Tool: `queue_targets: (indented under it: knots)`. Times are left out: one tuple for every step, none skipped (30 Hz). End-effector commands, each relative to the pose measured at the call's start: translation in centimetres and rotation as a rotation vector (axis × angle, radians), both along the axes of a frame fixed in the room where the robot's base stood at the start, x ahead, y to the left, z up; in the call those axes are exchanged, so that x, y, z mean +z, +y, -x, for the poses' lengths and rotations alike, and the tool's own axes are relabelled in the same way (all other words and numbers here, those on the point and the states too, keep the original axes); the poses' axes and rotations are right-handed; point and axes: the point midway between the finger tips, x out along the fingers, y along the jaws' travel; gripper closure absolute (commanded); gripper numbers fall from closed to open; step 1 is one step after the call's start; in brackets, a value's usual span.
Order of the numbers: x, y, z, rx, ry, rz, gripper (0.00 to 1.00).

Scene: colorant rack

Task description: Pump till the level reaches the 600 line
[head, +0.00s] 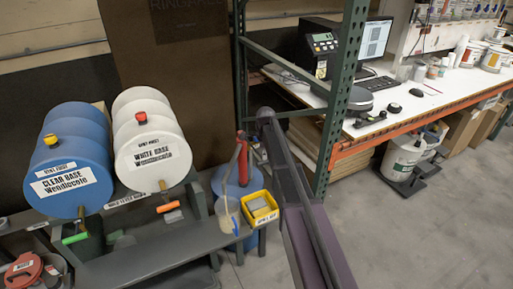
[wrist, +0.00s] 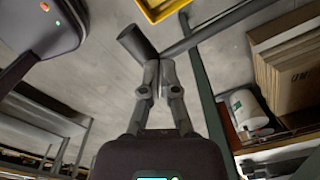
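A clear beaker (head: 228,214) with pale yellowish contents stands left of a yellow bin (head: 262,218). Its graduations and the 600 line are too small to read. Behind them is a blue drum (head: 213,187) with a red upright pump part (head: 243,160). In the wrist view, my gripper (wrist: 158,65) has its fingers close together at a dark bar with a thick cylindrical end, which looks like the pump handle (wrist: 136,42). The fingers appear shut on it. In the head view, my arm reaches toward the pump and my fingertips cannot be made out.
A blue drum marked CLEAR BASE (head: 68,160) and a white drum marked WHITE BASE (head: 150,150) lie on a grey rack at the left. A green shelf post (head: 340,95) stands right of the pump. A white workbench (head: 400,100) fills the back right.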

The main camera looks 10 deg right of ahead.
Motion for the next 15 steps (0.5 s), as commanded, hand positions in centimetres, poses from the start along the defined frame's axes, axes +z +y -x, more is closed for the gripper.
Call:
queue_targets:
  knots:
    - [-0.5, 0.0, -0.1, 0.000, -0.001, -0.001, 1.00]
    - [-0.7, 0.0, -0.1, 0.000, -0.001, -0.001, 1.00]
    - [-0.9, 0.0, -0.1, 0.000, -0.001, -0.001, 1.00]
    - [-1.0, 0.0, -0.1, 0.000, -0.001, -0.001, 1.00]
    - [-1.2, 0.0, -0.1, 0.000, -0.001, -0.001, 1.00]
    - [-1.4, 0.0, -0.1, 0.000, -0.001, -0.001, 1.00]
    - [-1.5, 0.0, -0.1, 0.000, -0.001, -0.001, 1.00]
    - [-1.7, 0.0, -0.1, 0.000, -0.001, -0.001, 1.00]
    - [-1.9, 0.0, -0.1, 0.000, -0.001, -0.001, 1.00]
    - [-2.0, 0.0, -0.1, 0.000, -0.001, -0.001, 1.00]
    - [-2.1, 0.0, -0.1, 0.000, -0.001, -0.001, 1.00]
    - [-2.3, 0.0, -0.1, 0.000, -0.001, -0.001, 1.00]
    - [-2.5, 0.0, -0.1, 0.000, -0.001, -0.001, 1.00]
    - [-2.6, 0.0, -0.1, 0.000, -0.001, -0.001, 1.00]
    - [-2.8, 0.0, -0.1, 0.000, -0.001, -0.001, 1.00]
